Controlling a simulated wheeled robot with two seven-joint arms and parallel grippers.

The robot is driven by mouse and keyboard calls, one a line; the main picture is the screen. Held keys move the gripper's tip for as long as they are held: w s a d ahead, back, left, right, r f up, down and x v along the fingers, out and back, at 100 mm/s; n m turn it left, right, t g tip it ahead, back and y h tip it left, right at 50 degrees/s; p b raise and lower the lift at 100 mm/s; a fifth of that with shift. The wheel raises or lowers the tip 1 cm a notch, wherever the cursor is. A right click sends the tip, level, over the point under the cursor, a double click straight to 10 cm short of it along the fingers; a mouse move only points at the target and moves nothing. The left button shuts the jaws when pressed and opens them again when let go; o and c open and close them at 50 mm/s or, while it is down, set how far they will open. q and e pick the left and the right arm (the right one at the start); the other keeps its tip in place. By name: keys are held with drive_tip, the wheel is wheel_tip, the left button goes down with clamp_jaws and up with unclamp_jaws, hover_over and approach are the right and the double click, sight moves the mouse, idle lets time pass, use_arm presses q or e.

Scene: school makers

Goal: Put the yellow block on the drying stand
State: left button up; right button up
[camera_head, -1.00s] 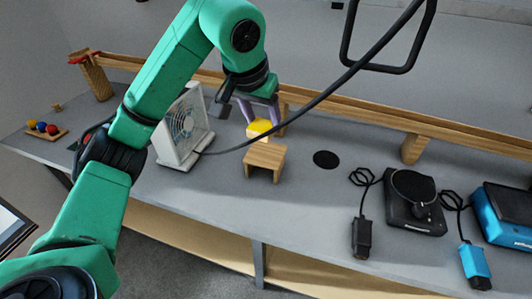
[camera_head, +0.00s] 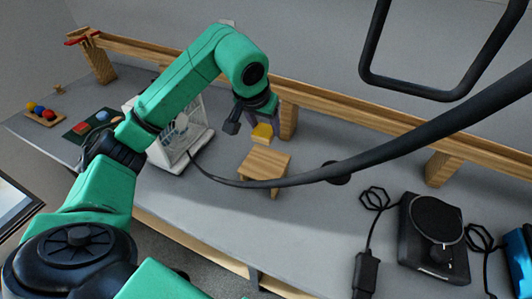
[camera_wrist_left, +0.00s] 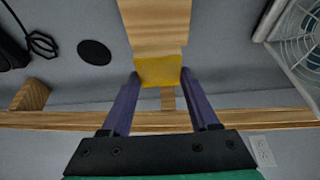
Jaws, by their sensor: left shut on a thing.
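The yellow block (camera_head: 262,133) is held between the fingers of my left gripper (camera_head: 258,124), just behind the small wooden drying stand (camera_head: 266,163). In the left wrist view the block (camera_wrist_left: 160,71) sits between the two purple fingertips (camera_wrist_left: 160,77), which are shut on it. There it overlaps the near end of the stand's top (camera_wrist_left: 160,22). I cannot tell whether the block touches the stand. The stand's top is otherwise bare. My right gripper is not in view.
A white fan (camera_head: 181,137) stands left of the stand, and a wooden rail (camera_head: 340,118) on posts runs behind. A black cable (camera_head: 330,172) crosses the head view in front. A black turntable device (camera_head: 434,235) is at right. Grey tabletop (camera_head: 225,210) in front is clear.

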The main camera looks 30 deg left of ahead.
use_arm(q)
approach(268, 158)
drive_tip(key=p+x, duration=0.1)
drive_tip(key=x, duration=0.4)
drive_tip(key=shift+w, duration=0.15)
drive_tip(key=shift+f, duration=0.6)
drive_tip(key=o, duration=1.3)
drive_tip(key=shift+o, duration=0.2)
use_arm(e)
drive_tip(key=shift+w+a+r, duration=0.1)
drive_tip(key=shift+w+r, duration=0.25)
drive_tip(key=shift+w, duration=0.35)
